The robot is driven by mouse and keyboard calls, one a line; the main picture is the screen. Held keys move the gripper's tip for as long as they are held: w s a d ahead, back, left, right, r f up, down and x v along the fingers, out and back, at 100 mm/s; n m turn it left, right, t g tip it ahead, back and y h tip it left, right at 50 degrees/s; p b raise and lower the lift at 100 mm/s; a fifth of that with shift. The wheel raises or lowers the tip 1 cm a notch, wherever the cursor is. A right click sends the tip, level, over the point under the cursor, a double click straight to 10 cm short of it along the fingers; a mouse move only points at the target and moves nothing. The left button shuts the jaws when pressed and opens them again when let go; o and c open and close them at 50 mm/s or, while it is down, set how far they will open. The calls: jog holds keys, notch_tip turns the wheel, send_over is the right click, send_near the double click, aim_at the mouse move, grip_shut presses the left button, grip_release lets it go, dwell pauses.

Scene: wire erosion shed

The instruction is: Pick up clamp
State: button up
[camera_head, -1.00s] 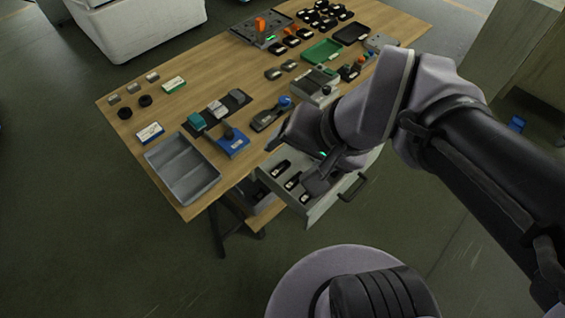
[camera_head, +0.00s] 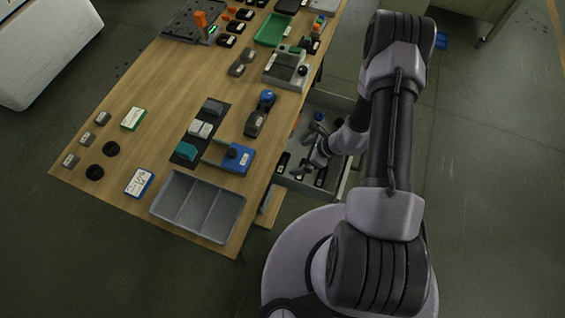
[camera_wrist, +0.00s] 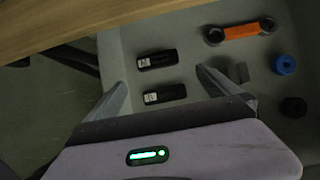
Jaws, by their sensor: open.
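My gripper (camera_wrist: 160,78) is open and points down over an open grey drawer (camera_wrist: 205,25) under the table's edge. Two small black pieces with white labels lie in the drawer, one (camera_wrist: 157,60) between and just beyond the fingertips, the other (camera_wrist: 164,94) nearer, between the fingers. I cannot tell for sure which piece is the clamp. Nothing is held. In the head view my gripper (camera_head: 318,150) is small, above the labelled black pieces (camera_head: 302,167), and partly hides the drawer contents.
The drawer also holds an orange bar with dark ends (camera_wrist: 240,31), a blue ring (camera_wrist: 285,65), a black ring (camera_wrist: 294,106) and a grey block (camera_wrist: 239,72) near the right finger.

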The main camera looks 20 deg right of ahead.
aim_at(282, 162)
jog(key=x, duration=0.4)
jog(key=shift+b, duration=0.4)
jog(key=b+x, duration=0.1)
jog(key=x, duration=0.1)
jog(key=b+x, duration=0.1)
jog(key=x, duration=0.2)
jog(key=shift+w+a+r, duration=0.1)
jog(key=shift+a+r, duration=0.05)
jog(key=shift+a, duration=0.25)
jog(key=shift+r, duration=0.15)
jog(key=shift+c, duration=0.4)
jog(key=c, duration=1.6)
jog(key=shift+o, duration=0.2)
jog(key=r+p, duration=0.1)
jog(key=r, duration=0.2)
jog(key=r+p, duration=0.2)
jog(key=r, duration=0.2)
jog(key=shift+w+d+r+p, duration=0.2)
jog(key=shift+r+p, duration=0.05)
jog(key=shift+p, duration=0.05)
jog(key=w+d+p, duration=0.1)
jog(key=w+d, duration=1)
jog(key=w, duration=0.4)
jog(key=shift+w+d+f, duration=0.2)
jog(key=shift+w+d, duration=0.1)
